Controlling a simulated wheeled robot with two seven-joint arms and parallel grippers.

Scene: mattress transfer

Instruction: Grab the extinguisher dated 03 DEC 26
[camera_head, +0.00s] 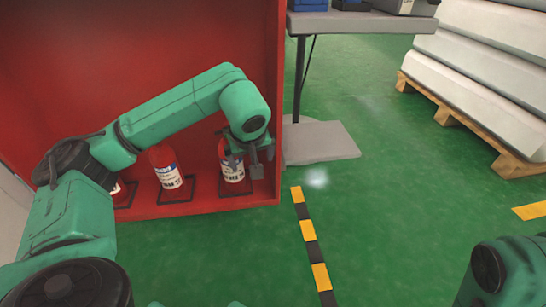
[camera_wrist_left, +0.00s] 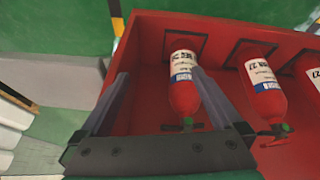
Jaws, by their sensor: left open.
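Three red extinguishers with white and blue labels stand in a row in the red cabinet. The rightmost extinguisher (camera_head: 231,162) is partly behind my left gripper (camera_head: 250,168), which is open in front of it. In the left wrist view, my left gripper (camera_wrist_left: 160,74) has its fingers spread, and the nearest extinguisher (camera_wrist_left: 184,92) shows between them, close to the right finger. I cannot tell whether they touch. The middle extinguisher (camera_head: 166,168) also shows in the left wrist view (camera_wrist_left: 262,80). The left extinguisher (camera_head: 119,191) is mostly hidden by my arm. The label dates are too small to read surely.
The red cabinet (camera_head: 262,60) has a side wall just right of my left gripper. A grey table (camera_head: 350,22) on a post with a flat foot (camera_head: 320,142) stands beyond it. White mattresses (camera_head: 485,50) lie on a wooden pallet (camera_head: 450,112).

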